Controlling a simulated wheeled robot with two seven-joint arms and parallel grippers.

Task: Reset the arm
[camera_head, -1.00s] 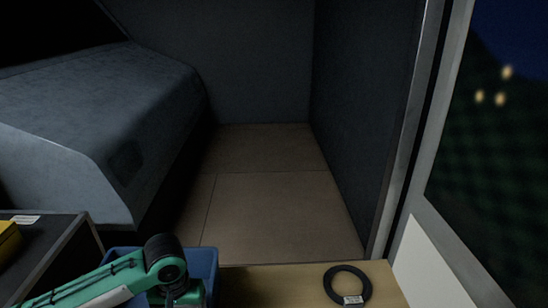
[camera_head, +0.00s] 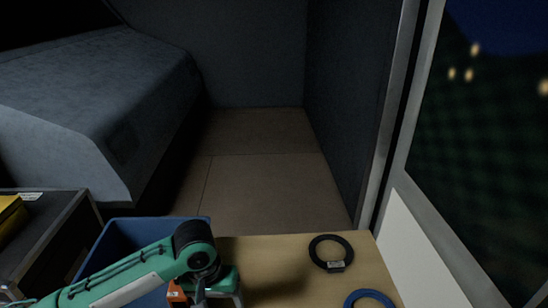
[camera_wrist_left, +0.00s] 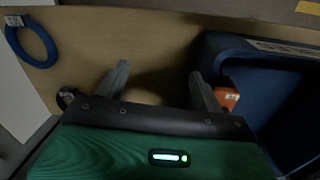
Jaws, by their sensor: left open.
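My left arm is green and comes in from the left in the head view. Its left gripper (camera_head: 215,296) points down by the right side of the blue bin (camera_head: 130,232), over the wooden table. In the left wrist view the two fingers of the left gripper (camera_wrist_left: 160,85) are spread apart with nothing between them. The right-hand finger is close to the rim of the blue bin (camera_wrist_left: 215,45). My right gripper is not in view.
A black ring (camera_head: 331,253) with a label and a blue ring (camera_head: 369,300) lie on the wooden table (camera_head: 285,275). A dark cabinet (camera_head: 45,235) with a yellow object (camera_head: 10,216) stands left.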

